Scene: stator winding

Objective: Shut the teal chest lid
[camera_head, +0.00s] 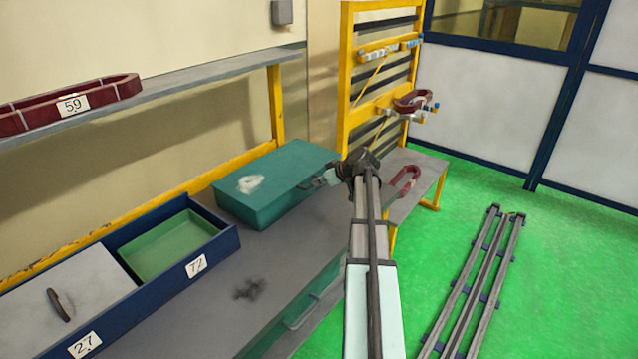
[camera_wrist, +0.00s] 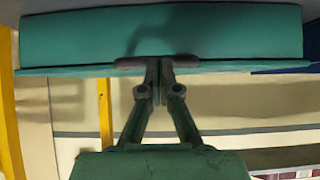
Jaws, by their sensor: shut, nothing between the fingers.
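The teal chest (camera_head: 262,205) stands on the grey workbench against the wall. Its lid (camera_head: 285,165) lies flat across the top in the head view, with a pale worn patch on it. I cannot tell whether a thin gap is left under it. My gripper (camera_head: 324,180) is at the chest's right end, near the lid edge. In the wrist view the scene is upside down: the chest (camera_wrist: 225,30) hangs from the top, with the lid's edge (camera_wrist: 80,70) below it. My fingers (camera_wrist: 157,64) are shut and empty, at the lid edge; contact is unclear.
A navy tray (camera_head: 225,243) with a green compartment and a grey handled cover (camera_head: 60,295) is at the left. A shelf (camera_head: 200,75) with a dark red coil (camera_head: 70,103) runs above. A yellow rack (camera_head: 345,90) and another red coil (camera_head: 404,178) are beyond the chest.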

